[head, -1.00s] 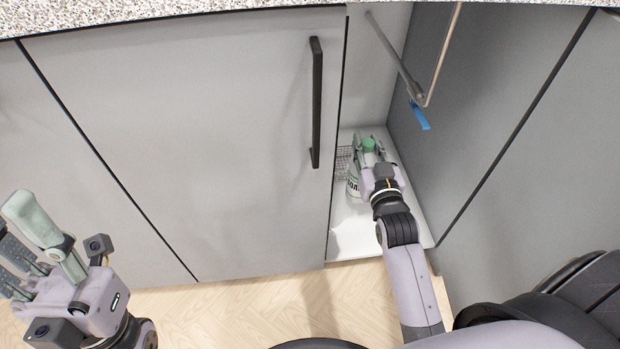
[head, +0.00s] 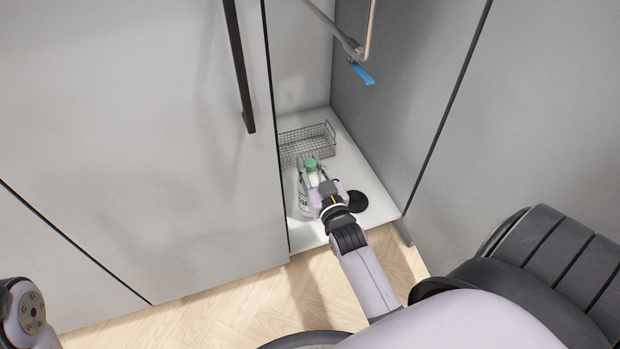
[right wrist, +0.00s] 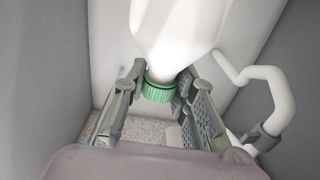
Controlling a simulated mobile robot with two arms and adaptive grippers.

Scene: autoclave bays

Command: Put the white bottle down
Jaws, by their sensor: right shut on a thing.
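The white bottle (head: 304,196) has a green cap and dark lettering. It is roughly upright inside the narrow open bay, over the bay's white floor (head: 375,213). My right gripper (head: 315,175) is shut on the bottle just below the cap and partly hides it. In the right wrist view, the white bottle (right wrist: 178,28) and its green cap lie between the two fingers (right wrist: 160,95). I cannot tell whether the bottle's base touches the floor. My left gripper is out of view; only part of my left arm shows at the lower left.
A wire basket (head: 318,142) stands behind the bottle. A black disc (head: 357,201) lies on the floor to its right. A grey panel with a black handle (head: 240,70) bounds the bay on the left, a grey wall on the right. A metal rod with a blue tab (head: 361,72) hangs above.

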